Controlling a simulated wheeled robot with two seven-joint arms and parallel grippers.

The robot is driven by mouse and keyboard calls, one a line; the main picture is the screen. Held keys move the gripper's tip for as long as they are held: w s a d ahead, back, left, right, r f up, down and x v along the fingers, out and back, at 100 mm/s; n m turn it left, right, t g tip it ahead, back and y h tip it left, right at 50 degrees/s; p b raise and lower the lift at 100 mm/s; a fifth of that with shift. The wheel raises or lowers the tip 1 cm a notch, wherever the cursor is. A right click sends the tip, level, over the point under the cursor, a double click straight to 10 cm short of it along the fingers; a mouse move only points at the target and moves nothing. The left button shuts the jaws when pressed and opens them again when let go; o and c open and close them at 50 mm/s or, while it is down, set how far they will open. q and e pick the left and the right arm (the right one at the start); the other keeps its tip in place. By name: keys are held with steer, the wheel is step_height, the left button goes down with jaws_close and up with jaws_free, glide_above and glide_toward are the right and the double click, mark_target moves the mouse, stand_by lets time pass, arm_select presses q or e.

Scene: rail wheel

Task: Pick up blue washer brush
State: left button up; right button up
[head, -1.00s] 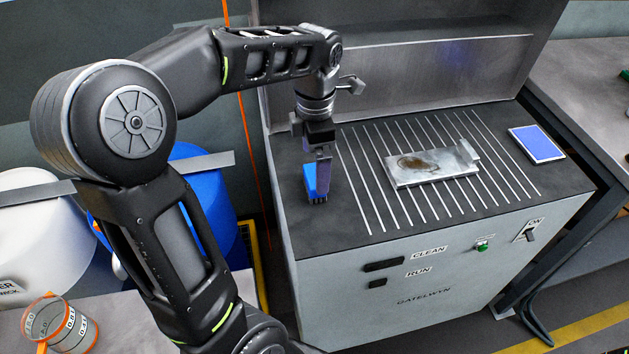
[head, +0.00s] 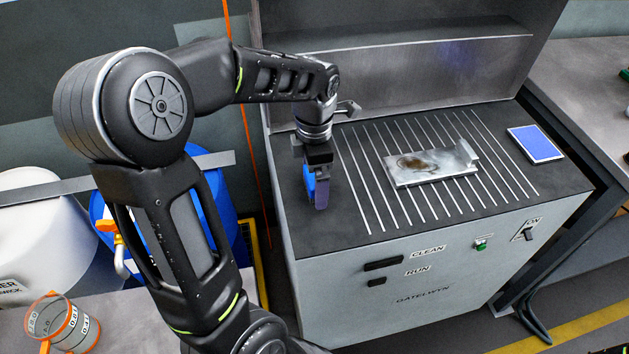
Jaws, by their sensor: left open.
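The blue washer brush (head: 309,182) stands at the left end of the grey washer's top (head: 345,240). Only part of its blue side shows; my gripper hides the rest. My left gripper (head: 320,190) points down right at the brush, with its fingers at the height of the brush body. The gripper is open, and whether its fingers touch the brush cannot be seen. My right gripper is not in view.
A stained metal plate (head: 430,168) lies on the slatted grate to the right. A blue pad (head: 536,144) lies at the washer's right end. A metal back panel (head: 420,80) rises behind. A blue drum (head: 215,215) and a measuring cup (head: 62,325) are at left.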

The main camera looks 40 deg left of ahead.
arm_select(q)
steer(key=shift+c, duration=0.5)
steer(key=c, duration=1.4)
step_height(320, 180, up, 10)
steer(key=shift+r+b, duration=0.1)
steer(key=shift+b, duration=0.25)
steer(key=o, duration=0.9)
steer(key=c, duration=0.7)
